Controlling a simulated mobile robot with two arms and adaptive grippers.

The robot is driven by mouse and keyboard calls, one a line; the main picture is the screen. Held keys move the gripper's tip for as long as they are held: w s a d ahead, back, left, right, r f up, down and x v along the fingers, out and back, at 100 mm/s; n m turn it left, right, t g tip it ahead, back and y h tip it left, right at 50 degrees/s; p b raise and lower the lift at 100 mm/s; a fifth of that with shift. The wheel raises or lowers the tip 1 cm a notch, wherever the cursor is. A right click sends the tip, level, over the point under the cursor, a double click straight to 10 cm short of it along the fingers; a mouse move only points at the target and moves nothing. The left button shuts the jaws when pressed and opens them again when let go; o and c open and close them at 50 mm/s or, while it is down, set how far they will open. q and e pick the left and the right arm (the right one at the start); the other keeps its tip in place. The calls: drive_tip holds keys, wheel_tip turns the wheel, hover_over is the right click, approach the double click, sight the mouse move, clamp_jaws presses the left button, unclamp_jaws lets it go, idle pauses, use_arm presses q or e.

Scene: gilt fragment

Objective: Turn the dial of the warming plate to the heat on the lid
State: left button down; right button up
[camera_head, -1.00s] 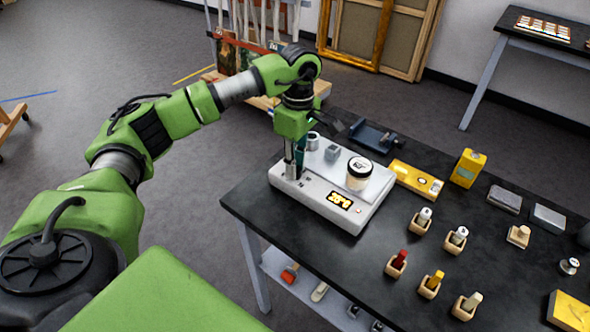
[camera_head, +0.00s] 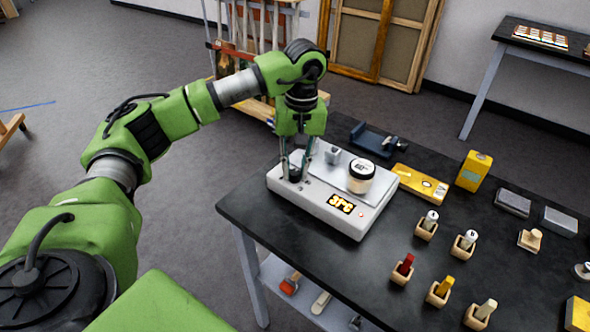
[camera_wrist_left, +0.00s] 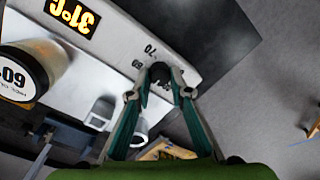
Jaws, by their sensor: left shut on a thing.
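The white warming plate (camera_head: 318,208) stands on the black table, its orange display (camera_head: 341,203) reading about 37°C. My left gripper (camera_head: 296,177) points down at the plate's left front corner, shut on the dark dial (camera_wrist_left: 160,74). In the left wrist view the fingertips (camera_wrist_left: 160,83) are on both sides of the dial; scale numbers, one of them 70, are printed beside it. A jar with a white lid (camera_head: 362,167) stands on the plate's top; its label (camera_wrist_left: 12,77) in the wrist view is upside down and seems to read 60. My right gripper is out of view.
A dark blue tool (camera_head: 374,140) lies behind.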

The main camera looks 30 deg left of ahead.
sight(298, 173)
use_arm(q)
drive_tip(key=m+b, duration=0.1)
drive_tip(key=m, duration=0.3)
drive_tip(key=shift+d+r+m+t+b, duration=0.1)
drive_tip(key=shift+m+t+b, duration=0.25)
drive_tip(key=shift+m, duration=1.45)
drive_tip(key=c, duration=1.8)
unclamp_jaws()
drive_tip(key=shift+c, duration=0.2)
wheel_tip(298, 173, up, 12)
drive_tip(key=shift+d, duration=0.4)
